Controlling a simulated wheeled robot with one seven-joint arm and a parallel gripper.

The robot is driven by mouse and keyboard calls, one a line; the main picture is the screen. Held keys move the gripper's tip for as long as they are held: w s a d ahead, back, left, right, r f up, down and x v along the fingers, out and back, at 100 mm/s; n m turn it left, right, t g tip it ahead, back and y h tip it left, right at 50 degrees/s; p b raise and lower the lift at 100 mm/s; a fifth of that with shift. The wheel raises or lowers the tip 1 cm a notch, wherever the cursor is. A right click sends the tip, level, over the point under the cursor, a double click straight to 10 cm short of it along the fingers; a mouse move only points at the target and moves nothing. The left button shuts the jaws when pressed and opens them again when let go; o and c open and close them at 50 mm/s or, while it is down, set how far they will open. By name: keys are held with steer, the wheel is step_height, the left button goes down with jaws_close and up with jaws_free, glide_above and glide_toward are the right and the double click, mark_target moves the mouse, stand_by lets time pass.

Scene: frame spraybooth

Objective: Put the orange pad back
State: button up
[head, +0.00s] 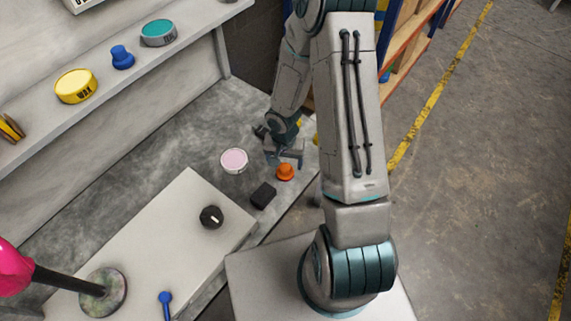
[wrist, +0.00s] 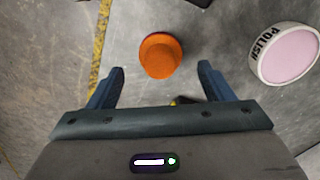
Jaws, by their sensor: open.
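The orange pad (head: 285,172) is a small knob-shaped piece standing on the grey worktop near its front edge. In the wrist view the orange pad (wrist: 161,55) lies just beyond the fingertips, roughly centred between them. My gripper (head: 285,158) is right behind it in the head view. My gripper (wrist: 160,80) is open and empty in the wrist view, one blue-grey finger on each side. I cannot tell its exact height above the worktop.
A pink-topped tin marked POLISH (wrist: 286,54) stands close by, also in the head view (head: 234,160). A black block (head: 263,195) sits near the pad. A black knob (head: 211,216) is on a pale panel. The shelf (head: 185,50) holds a yellow tin (head: 76,86), a blue knob-shaped piece (head: 122,57) and a teal tin (head: 158,32).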

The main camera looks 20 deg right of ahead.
step_height(320, 180, up, 8)
steer(key=p, duration=0.2)
step_height(320, 180, up, 16)
steer(key=n+t+h, duration=0.1)
steer(key=n, duration=0.1)
glide_above(284, 168)
steer(key=s+d, duration=0.3)
steer(key=s, duration=0.2)
steer(key=s+a+r+n+t+y, duration=0.1)
steer(key=s+a+r+n, duration=0.1)
steer(key=s+r, duration=0.6)
steer(key=shift+s+a+r+n+t+b, duration=0.3)
steer(key=shift+r+n, duration=0.25)
steer(key=shift+n, duration=0.15)
